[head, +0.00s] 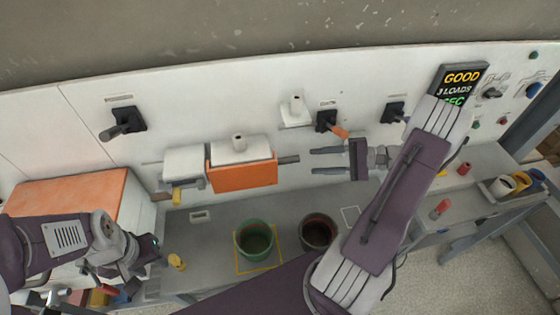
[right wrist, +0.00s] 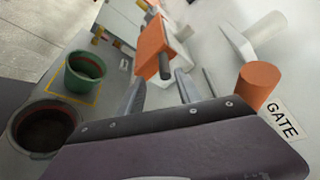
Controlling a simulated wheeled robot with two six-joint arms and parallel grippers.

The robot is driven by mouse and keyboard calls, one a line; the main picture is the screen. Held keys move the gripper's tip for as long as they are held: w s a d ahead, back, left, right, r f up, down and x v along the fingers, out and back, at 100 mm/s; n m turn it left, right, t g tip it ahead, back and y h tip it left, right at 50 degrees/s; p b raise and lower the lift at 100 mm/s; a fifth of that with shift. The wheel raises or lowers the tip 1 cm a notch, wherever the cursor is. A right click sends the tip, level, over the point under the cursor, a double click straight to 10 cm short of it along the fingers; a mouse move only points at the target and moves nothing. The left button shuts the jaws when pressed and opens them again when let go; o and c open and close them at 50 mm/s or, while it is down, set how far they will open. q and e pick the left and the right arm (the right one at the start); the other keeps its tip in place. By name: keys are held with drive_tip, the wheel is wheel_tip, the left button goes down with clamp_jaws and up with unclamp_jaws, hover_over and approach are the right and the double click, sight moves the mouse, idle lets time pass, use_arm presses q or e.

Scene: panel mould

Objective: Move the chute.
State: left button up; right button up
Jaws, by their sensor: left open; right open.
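An orange box-shaped part (head: 243,176), which I take to be the chute, hangs on the white panel below a white block. A dark bar handle (head: 288,159) sticks out of its right side. My right gripper (head: 313,161) is open and empty, its fingers pointing left, just right of the handle's end. In the right wrist view the handle (right wrist: 165,66) lies ahead, roughly in line with the gap between the fingers (right wrist: 160,95); I see no contact. My left gripper (head: 152,246) is at the lower left, far from the chute, with nothing visible in it.
A green bucket (head: 254,239) stands in a yellow square on the grey bench below, beside a dark bucket (head: 318,232). A lever with an orange grip (head: 338,131) is above my right gripper; its label reads GATE. A display (head: 461,85) reads GOOD, 3 LOADS.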

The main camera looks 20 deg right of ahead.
sight(300, 160)
drive_tip(key=p+x, duration=0.1)
drive_tip(key=x, duration=0.4)
drive_tip(key=p+x, duration=0.1)
drive_tip(key=x, duration=0.1)
drive_tip(key=shift+w+a+r+p, duration=0.15)
drive_tip(key=shift+w+r+p, duration=0.2)
drive_tip(key=shift+w, duration=0.15)
drive_tip(key=shift+w+a+f, duration=0.25)
drive_tip(key=shift+w+a, duration=0.05)
drive_tip(key=shift+a, duration=0.1)
use_arm(q)
wheel_tip(300, 160, up, 2)
drive_tip(key=shift+d+r, duration=0.15)
drive_tip(key=shift+r, duration=0.1)
use_arm(e)
clamp_jaws()
